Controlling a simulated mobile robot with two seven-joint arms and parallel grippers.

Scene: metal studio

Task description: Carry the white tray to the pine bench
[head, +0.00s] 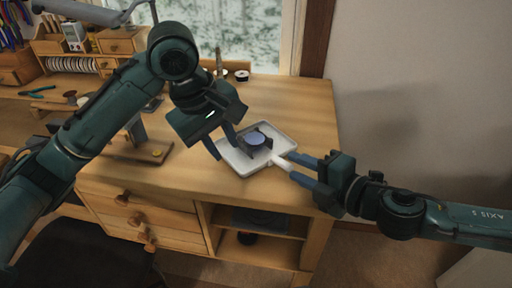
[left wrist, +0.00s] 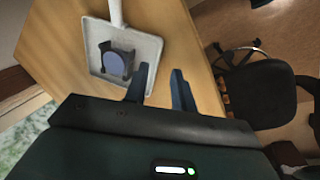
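The white tray (head: 237,160) lies flat on a pale wooden bench (head: 292,98), near its front right; I cannot tell whether this is the pine bench. Its short white handle (head: 281,163) points right and also shows in the left wrist view (left wrist: 116,12). A dark holder with a blue-grey round top (head: 257,139) sits on the tray. My left gripper (head: 223,146) is open by the tray's left side, its fingers (left wrist: 160,80) apart near a tray corner. My right gripper (head: 291,166) is open, its fingertips around or just beside the handle's end.
Drawers (head: 140,218) and open shelves (head: 262,225) are under the bench top. A dark stand on a wooden base (head: 140,150) is left of the tray. A dark chair (left wrist: 262,92) stands in front. Pliers (head: 37,91) and small wooden drawers (head: 122,41) are at the back left.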

